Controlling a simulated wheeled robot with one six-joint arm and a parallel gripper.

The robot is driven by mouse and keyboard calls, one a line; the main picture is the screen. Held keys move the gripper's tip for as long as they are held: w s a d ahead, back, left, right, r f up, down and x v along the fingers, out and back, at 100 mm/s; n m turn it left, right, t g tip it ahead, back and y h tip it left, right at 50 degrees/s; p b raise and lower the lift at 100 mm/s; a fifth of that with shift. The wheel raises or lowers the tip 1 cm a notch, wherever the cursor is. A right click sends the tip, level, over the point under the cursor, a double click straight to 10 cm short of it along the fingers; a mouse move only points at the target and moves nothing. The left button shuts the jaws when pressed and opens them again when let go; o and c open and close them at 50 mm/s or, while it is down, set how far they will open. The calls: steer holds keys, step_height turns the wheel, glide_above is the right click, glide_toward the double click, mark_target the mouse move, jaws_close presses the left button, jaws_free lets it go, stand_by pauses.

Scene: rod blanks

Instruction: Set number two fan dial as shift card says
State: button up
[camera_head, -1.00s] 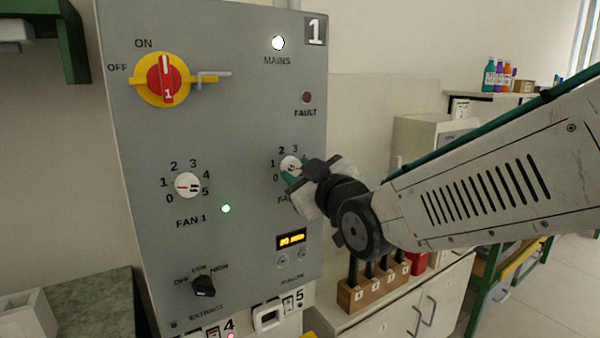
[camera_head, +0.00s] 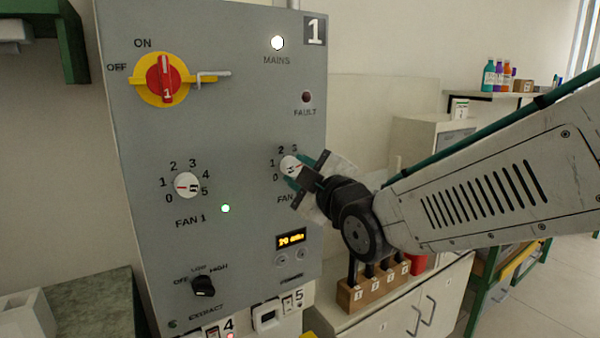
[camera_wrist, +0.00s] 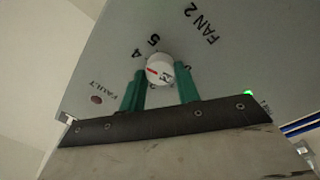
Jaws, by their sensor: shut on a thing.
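The number two fan dial (camera_head: 291,166) is a round white knob on the right of the grey panel, with numbers around it partly covered by my gripper. My gripper (camera_head: 300,170) is shut on this dial, its green fingers on either side. The wrist view shows the dial (camera_wrist: 160,72) between the fingertips of my gripper (camera_wrist: 160,84), with FAN 2, 5 and 4 readable above. The dial's red mark lies towards the left in that view, roughly on the side of the 4; I cannot read its exact setting. No shift card is identifiable.
The FAN 1 dial (camera_head: 187,185) and a lit green lamp (camera_head: 225,208) are to the left. A red and yellow switch (camera_head: 164,80) is above, an amber display (camera_head: 291,239) below. A wooden block (camera_head: 372,288) with numbered slots stands on the counter beneath my arm.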

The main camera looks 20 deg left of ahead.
steer(key=o, duration=1)
steer(key=v, duration=0.8)
steer(key=shift+f, duration=0.1)
